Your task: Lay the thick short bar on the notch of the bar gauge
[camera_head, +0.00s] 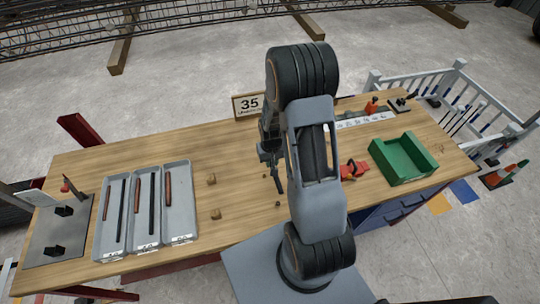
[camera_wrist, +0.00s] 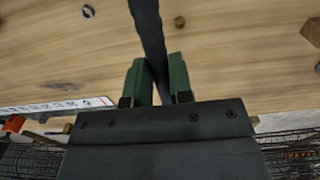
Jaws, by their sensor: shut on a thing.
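My gripper (camera_head: 270,155) hangs over the middle of the wooden table, partly hidden by my arm in the head view. Its green fingers (camera_wrist: 158,66) are shut on a dark bar (camera_wrist: 146,18), which runs out past the upper edge of the wrist view. In the head view the bar (camera_head: 279,180) points down toward the tabletop; I cannot tell whether it touches. A white strip with a row of marks (camera_head: 362,121), perhaps the bar gauge, lies at the back right, partly behind my arm. It also shows in the wrist view (camera_wrist: 55,107). Its notches are too small to tell.
Three grey trays (camera_head: 147,247) with dark and rusty bars stand at left, beside a grey plate (camera_head: 46,228) with black blocks. Small wooden blocks (camera_head: 211,179) lie mid-table. A "35" sign (camera_head: 248,106) stands behind. A red tool (camera_head: 353,169) and green bin (camera_head: 404,160) are at right.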

